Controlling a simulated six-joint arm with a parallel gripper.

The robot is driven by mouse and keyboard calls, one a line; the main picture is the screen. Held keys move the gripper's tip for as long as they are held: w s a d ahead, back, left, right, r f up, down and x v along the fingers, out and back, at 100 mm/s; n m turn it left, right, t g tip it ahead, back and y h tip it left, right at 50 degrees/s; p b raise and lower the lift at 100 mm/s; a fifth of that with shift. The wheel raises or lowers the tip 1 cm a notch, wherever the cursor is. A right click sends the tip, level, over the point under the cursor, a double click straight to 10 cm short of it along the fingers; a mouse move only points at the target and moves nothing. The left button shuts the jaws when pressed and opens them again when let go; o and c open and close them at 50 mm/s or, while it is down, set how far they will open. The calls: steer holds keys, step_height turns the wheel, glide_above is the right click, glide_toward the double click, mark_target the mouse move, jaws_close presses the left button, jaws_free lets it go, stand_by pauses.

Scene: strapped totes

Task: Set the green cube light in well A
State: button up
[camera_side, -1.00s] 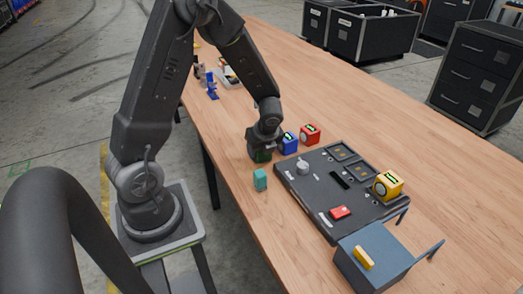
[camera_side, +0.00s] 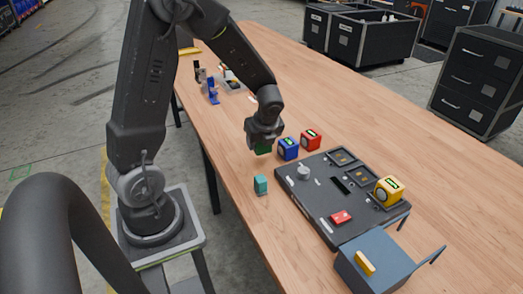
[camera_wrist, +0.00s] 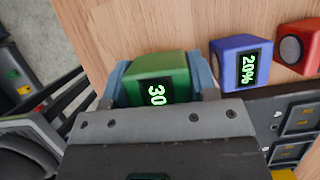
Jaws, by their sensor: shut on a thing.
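The green cube light (camera_wrist: 158,77) is between the two fingers of my gripper (camera_wrist: 163,84) in the wrist view; its display reads "30", with any further characters hidden. In the side view my gripper (camera_side: 263,145) holds the green cube (camera_side: 263,150) above the table, left of the blue cube. The dark panel (camera_side: 322,215) lies to the right, with square wells (camera_side: 343,156) at its far edge; their letters are too small to read. The wells also show in the wrist view (camera_wrist: 302,118) at the right.
A blue cube (camera_side: 288,148) reading "20%" and a red cube (camera_side: 311,139) stand behind the panel. A yellow cube (camera_side: 388,190) sits at the panel's right side. A teal block (camera_side: 261,184) stands left of the panel. A blue-grey box (camera_side: 373,258) is in front.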

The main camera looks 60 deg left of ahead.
steer(key=s+a+r, duration=0.6)
steer(key=s, duration=0.2)
steer(key=m+h, duration=0.9)
steer(key=m, duration=2.6)
glide_above(346, 162)
steer(key=a, duration=0.2)
steer(key=shift+d+f, duration=0.25)
steer(key=shift+f, duration=1.8)
steer(key=shift+f, duration=1.55)
